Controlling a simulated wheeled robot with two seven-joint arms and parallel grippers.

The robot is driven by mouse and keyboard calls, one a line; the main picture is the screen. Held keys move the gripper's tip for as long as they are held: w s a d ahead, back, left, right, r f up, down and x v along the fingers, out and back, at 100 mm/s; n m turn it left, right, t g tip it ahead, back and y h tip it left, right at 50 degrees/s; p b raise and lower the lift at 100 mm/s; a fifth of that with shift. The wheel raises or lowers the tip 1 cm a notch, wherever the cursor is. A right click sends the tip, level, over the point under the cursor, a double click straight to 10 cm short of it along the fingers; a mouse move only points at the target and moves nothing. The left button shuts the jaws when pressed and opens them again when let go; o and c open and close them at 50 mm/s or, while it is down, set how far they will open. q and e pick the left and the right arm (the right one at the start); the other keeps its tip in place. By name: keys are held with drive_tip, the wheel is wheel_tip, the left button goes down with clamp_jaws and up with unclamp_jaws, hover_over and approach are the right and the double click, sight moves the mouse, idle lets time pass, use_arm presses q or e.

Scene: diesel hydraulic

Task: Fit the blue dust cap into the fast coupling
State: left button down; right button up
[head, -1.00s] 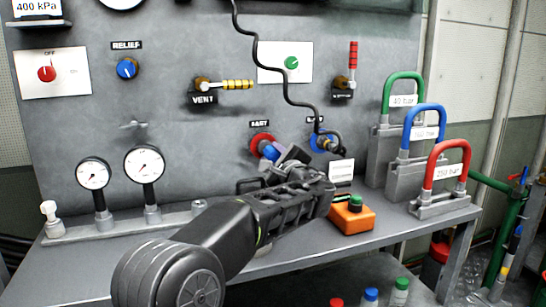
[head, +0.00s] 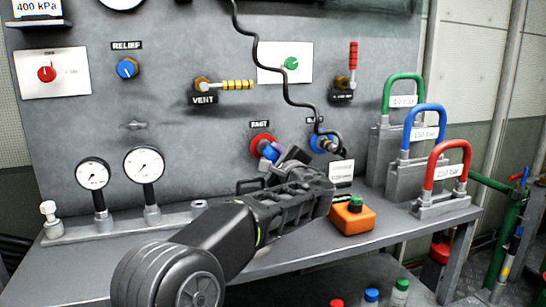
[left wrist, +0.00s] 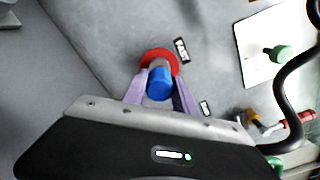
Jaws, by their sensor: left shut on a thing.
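The fast coupling is a red-ringed port (head: 258,139) under a label on the grey panel; its red ring also shows in the left wrist view (left wrist: 147,58). My left gripper (head: 274,153) is shut on the blue dust cap (head: 271,151) in front of this port. In the left wrist view the blue cap (left wrist: 159,85) sits between the two fingers, with grey metal between it and the red ring. The cap appears lined up with the port or very near it; I cannot tell whether it touches or is inserted. My right gripper is not in view.
A blue-ringed port (head: 318,142) with a black hose (head: 291,99) is just right. An orange box with a green button (head: 351,217) stands on the bench. Gauges (head: 144,165) stand left; weights with green, blue and red handles (head: 446,152) stand right.

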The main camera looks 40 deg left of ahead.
use_arm(q)
drive_tip(key=shift+p+x, duration=0.35)
drive_tip(key=shift+x, duration=1.15)
drive_tip(key=c, duration=0.9)
unclamp_jaws()
drive_tip(key=shift+d, duration=0.1)
drive_tip(key=v, duration=0.8)
drive_tip(key=shift+b, duration=0.35)
drive_tip(key=shift+r, duration=0.1)
